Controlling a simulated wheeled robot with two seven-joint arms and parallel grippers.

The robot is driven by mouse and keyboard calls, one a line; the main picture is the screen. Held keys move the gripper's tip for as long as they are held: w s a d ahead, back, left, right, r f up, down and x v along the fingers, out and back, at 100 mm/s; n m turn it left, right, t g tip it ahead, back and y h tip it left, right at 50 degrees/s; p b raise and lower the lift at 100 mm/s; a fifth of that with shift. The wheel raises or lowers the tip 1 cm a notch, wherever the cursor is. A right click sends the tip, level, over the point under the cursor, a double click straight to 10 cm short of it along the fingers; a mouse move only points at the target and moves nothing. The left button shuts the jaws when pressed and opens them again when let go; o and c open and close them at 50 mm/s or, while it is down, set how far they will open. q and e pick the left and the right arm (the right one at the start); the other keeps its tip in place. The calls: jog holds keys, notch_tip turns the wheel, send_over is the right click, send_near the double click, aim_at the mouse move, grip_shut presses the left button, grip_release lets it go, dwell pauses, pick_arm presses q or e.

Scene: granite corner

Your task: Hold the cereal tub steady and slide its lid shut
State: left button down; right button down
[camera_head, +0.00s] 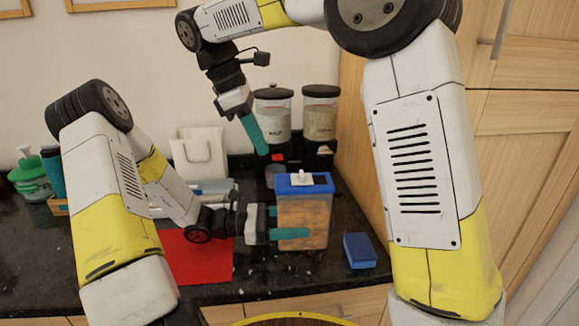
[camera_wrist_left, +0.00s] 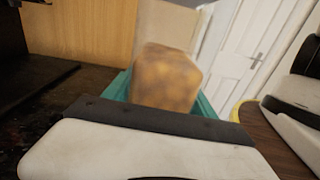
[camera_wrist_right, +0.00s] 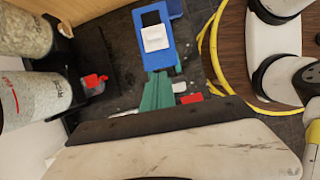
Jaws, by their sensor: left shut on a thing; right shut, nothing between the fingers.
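The cereal tub (camera_head: 303,215) stands upright on the dark counter, clear-sided with tan contents and a blue top (camera_head: 283,181). A white sliding lid (camera_head: 301,180) sits on it, with a dark opening (camera_head: 320,179) to its right. My left gripper (camera_head: 291,222) is shut around the tub's sides from the left. The left wrist view shows the tub (camera_wrist_left: 166,80) between the teal fingers. My right gripper (camera_head: 262,150) is shut and empty, above and left of the tub top. In the right wrist view its fingertips (camera_wrist_right: 159,76) point at the blue top's edge, below the white lid (camera_wrist_right: 155,38).
A blue sponge (camera_head: 359,250) lies right of the tub. Two dark-lidded jars (camera_head: 273,118) (camera_head: 320,118) stand behind it. A red mat (camera_head: 200,262) lies to the left, with a white paper bag (camera_head: 198,155) and green bottle (camera_head: 30,176) further back. Wooden cabinets bound the right.

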aim_at(316, 179)
jog(key=x, duration=0.6)
jog(key=shift+r, duration=0.1)
jog(key=d, duration=0.3)
jog(key=shift+w+d+f, duration=0.15)
jog(key=shift+f, duration=0.2)
jog(key=shift+d, duration=0.5)
jog(key=shift+w+d, duration=0.15)
jog(key=shift+d, duration=1)
jog(key=shift+w+d, duration=0.2)
jog(key=shift+d, duration=1)
